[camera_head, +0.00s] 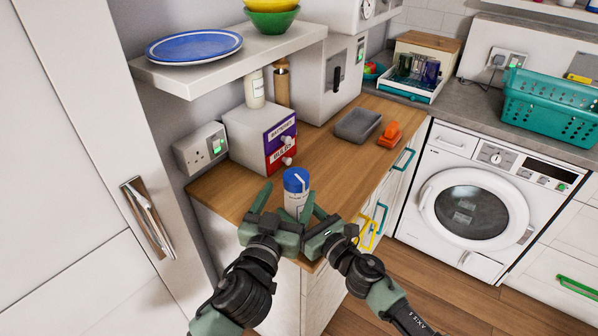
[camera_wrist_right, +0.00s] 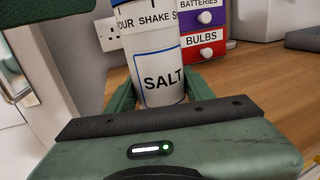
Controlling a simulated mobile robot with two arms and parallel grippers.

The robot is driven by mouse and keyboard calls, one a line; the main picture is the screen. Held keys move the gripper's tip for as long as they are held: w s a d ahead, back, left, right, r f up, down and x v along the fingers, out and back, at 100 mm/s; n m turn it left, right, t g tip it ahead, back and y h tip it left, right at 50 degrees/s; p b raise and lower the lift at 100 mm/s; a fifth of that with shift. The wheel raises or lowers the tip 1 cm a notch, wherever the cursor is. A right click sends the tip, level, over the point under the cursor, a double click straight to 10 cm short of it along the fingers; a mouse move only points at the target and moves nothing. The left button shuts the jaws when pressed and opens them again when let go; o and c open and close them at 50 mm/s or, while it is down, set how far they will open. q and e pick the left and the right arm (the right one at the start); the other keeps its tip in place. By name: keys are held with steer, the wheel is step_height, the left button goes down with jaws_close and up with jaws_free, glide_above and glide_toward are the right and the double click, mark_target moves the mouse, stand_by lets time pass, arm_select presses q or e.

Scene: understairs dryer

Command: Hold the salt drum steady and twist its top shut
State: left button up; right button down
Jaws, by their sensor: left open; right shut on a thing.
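The salt drum (camera_head: 296,204), white with a blue top (camera_head: 296,179), stands upright near the wooden counter's front edge. Its "SALT" label (camera_wrist_right: 163,83) faces the right wrist camera; the blue top is mostly cut off there. My right gripper (camera_wrist_right: 160,92) is shut on the drum's lower body, one finger on each side. My left gripper (camera_head: 287,195) is open, with its fingers spread near the drum just below the top. Whether they touch it, I cannot tell. The grippers partly hide the drum's base in the head view.
A drawer box labelled batteries and bulbs (camera_head: 260,137) stands behind the drum. A grey tray (camera_head: 357,125) and an orange object (camera_head: 389,135) lie farther right on the counter (camera_head: 335,170). A shelf (camera_head: 230,62) overhangs the back left. Counter right of the drum is clear.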

mark_target(300, 172)
arm_select(q)
steer(key=x, duration=0.8)
steer(key=shift+w+d, duration=0.15)
steer(key=shift+w, duration=0.2)
steer(key=c, duration=1.4)
